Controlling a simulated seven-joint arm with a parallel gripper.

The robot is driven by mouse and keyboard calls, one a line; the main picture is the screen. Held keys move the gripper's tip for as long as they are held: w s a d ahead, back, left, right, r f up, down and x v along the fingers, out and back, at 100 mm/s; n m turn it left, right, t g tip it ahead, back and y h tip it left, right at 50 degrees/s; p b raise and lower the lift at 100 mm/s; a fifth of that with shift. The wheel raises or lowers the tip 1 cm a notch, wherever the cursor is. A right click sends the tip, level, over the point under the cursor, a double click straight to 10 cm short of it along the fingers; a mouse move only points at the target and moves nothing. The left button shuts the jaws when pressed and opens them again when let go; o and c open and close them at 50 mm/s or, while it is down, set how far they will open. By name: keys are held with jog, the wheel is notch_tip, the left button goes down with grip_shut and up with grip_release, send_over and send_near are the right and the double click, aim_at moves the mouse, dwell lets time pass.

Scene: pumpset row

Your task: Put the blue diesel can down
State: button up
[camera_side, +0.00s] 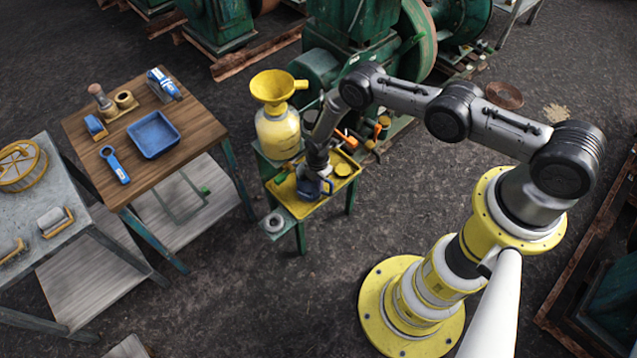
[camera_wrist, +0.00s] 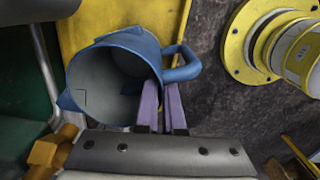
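The blue diesel can (camera_side: 313,188) is at the yellow tray (camera_side: 297,211) on the small green stand, below my wrist. In the wrist view the can (camera_wrist: 112,75) is open-mouthed, with its grey inside and its handle on the right side showing. My gripper (camera_wrist: 163,88) has its two purple fingers close together on the can, where the handle meets the wall.
A yellow jug with a funnel (camera_side: 278,132) stands just left of the tray. An orange-handled tool (camera_side: 347,138) lies behind it. Green machinery (camera_side: 345,55) is close behind. A wooden table (camera_side: 190,130) with a blue bin (camera_side: 153,135) stands left.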

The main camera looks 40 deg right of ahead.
jog(key=o, duration=0.4)
jog(key=shift+r, duration=0.15)
notch_tip(320, 180, up, 12)
jog(key=shift+a, duration=0.1)
dwell(0.4)
jog(key=shift+r, duration=0.1)
